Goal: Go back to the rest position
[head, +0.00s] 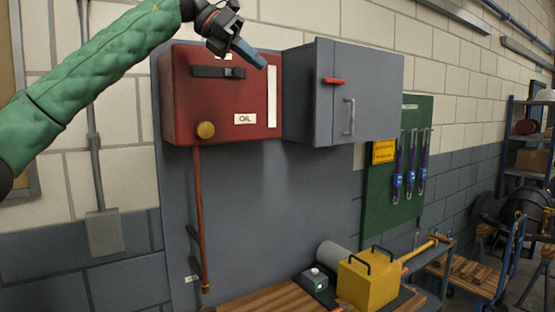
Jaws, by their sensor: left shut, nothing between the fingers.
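My left gripper (250,54) is at the top of the head view, in front of the upper part of the red oil box (220,105). Its arm, in a green sleeve, comes in from the left. The fingers are shut with nothing between them and point down to the right. I cannot tell whether the fingertips touch the box. My right gripper is not in view.
A grey cabinet (310,95) with a red handle stands beside the red box. Below, a yellow casing (368,282) and a small grey box (315,279) sit on a workbench (265,298). A green board (380,215) with hanging tools is to the right.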

